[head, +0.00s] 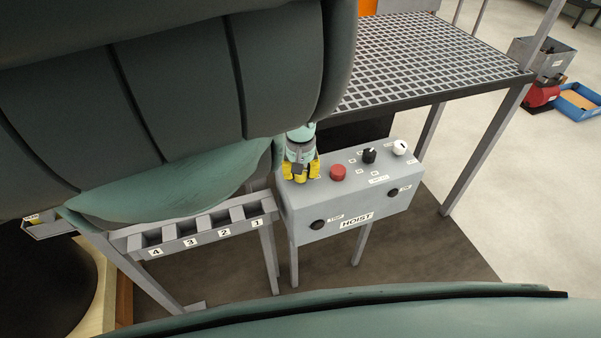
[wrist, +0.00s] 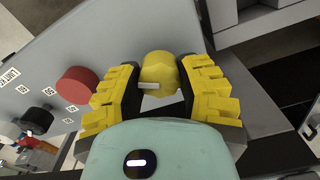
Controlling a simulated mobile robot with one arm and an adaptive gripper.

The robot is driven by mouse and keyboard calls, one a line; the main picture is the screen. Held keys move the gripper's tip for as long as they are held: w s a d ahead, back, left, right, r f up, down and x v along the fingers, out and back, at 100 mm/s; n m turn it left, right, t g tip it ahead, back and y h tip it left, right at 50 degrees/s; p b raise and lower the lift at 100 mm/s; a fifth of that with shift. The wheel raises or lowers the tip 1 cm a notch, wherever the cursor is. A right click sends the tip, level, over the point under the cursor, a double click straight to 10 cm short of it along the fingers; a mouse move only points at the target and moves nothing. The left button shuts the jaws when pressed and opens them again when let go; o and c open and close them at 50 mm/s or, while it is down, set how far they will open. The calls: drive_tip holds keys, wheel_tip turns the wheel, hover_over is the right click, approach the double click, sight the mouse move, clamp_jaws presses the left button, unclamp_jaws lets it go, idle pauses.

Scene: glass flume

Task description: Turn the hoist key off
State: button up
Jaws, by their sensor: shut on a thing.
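The grey hoist box (head: 347,205) stands in the middle of the head view, with a HOIST label on its front. My gripper (head: 300,170) is at the left end of the box's top, its yellow fingers pointing down. In the wrist view the hoist key is a yellow knob (wrist: 158,66) with a pale bar (wrist: 148,85) across its near face. In the head view the key is hidden by my gripper.
A red button (head: 338,172) sits just right of my gripper, then a black knob (head: 369,155) and a white knob (head: 400,147). A numbered rack (head: 190,230) stands left of the box. A grated platform (head: 420,60) lies behind it.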

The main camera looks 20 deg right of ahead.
drive_tip(key=m+b, duration=0.1)
drive_tip(key=m, duration=0.5)
drive_tip(key=shift+f+m+b, duration=0.1)
drive_tip(key=shift+m+b, duration=0.2)
drive_tip(key=shift+b, duration=0.1)
drive_tip(key=m+b, duration=0.1)
drive_tip(key=m, duration=0.5)
idle(0.3)
drive_tip(key=o, duration=1.2)
wheel_tip(320, 180, up, 6)
drive_tip(key=shift+w+r, duration=0.1)
drive_tip(key=shift+r, duration=0.7)
